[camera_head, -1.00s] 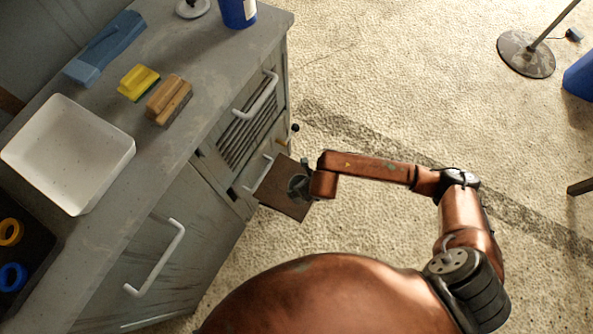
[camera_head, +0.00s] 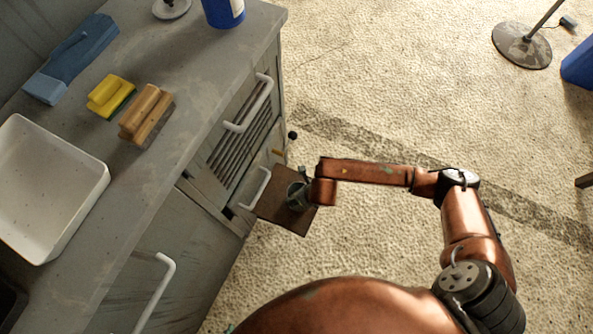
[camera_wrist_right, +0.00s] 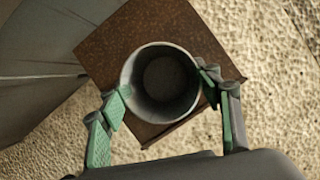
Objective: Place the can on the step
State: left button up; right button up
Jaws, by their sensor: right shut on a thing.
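My right gripper (camera_wrist_right: 168,93) is shut on a grey, open-topped can (camera_wrist_right: 163,80), with one green-padded finger on each side of its wall. The can looks upright and empty inside. Below it in the wrist view is the brown square step (camera_wrist_right: 110,50); I cannot tell whether the can's base touches it. In the head view the step (camera_head: 275,207) is beside the cabinet, and the can (camera_head: 296,196) overlaps its right part, partly hidden by my wrist. My left gripper is not in view.
A grey cabinet (camera_head: 200,100) with white handles stands close to the step's left. On its top are a white tray (camera_head: 75,225), a wooden-backed brush (camera_head: 145,113), a yellow sponge (camera_head: 110,95) and a blue item (camera_head: 75,55). The floor right of the step is open.

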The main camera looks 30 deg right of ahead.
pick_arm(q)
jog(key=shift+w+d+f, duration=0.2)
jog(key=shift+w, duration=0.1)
pick_arm(e)
jog(key=shift+f, duration=0.1)
jog(key=shift+f, duration=0.2)
jog(key=o, duration=1.7)
jog(key=shift+c, duration=0.2)
